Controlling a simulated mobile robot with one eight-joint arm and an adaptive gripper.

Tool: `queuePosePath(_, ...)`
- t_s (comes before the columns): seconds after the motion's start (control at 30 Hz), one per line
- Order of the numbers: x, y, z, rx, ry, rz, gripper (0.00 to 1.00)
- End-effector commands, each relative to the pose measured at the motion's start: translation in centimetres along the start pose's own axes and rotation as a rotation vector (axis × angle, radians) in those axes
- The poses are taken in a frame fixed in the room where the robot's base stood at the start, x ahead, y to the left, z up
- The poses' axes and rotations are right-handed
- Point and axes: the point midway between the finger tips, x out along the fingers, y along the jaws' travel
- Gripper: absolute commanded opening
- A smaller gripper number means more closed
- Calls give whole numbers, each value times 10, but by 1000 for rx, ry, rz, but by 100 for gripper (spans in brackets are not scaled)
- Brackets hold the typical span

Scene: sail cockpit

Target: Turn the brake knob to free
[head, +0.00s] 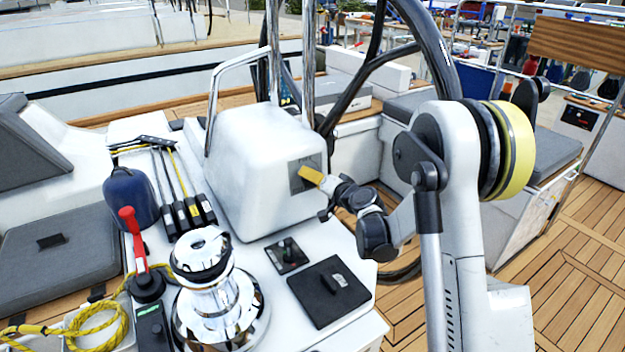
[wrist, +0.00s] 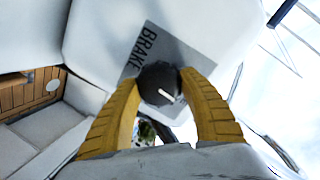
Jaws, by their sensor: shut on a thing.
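The brake knob (wrist: 158,78) is dark and round with a short white mark, seen in the wrist view. It sits on a grey plate (wrist: 135,62) lettered BRAKE. My gripper (wrist: 160,82) has its two yellow fingers on either side of the knob, closed on it. In the head view my gripper (head: 306,172) reaches from the right to the grey plate (head: 297,184) on the white pedestal (head: 245,150). The knob is hidden behind the fingers there. The position the white mark stands for cannot be read; any other lettering is hidden.
A dark steering wheel (head: 440,50) rises behind my arm. Open teak deck (head: 575,260) lies to the right.

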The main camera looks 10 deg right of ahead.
Motion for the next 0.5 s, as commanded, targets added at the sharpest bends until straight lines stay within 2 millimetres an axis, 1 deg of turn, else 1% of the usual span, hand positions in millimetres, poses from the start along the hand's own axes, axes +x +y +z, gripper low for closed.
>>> queuePosePath(0.2, 0, 0, -1, -66, 10, 8, 19)
queuePosePath(0.5, 0, 0, -1, -90, 14, 11, 19)
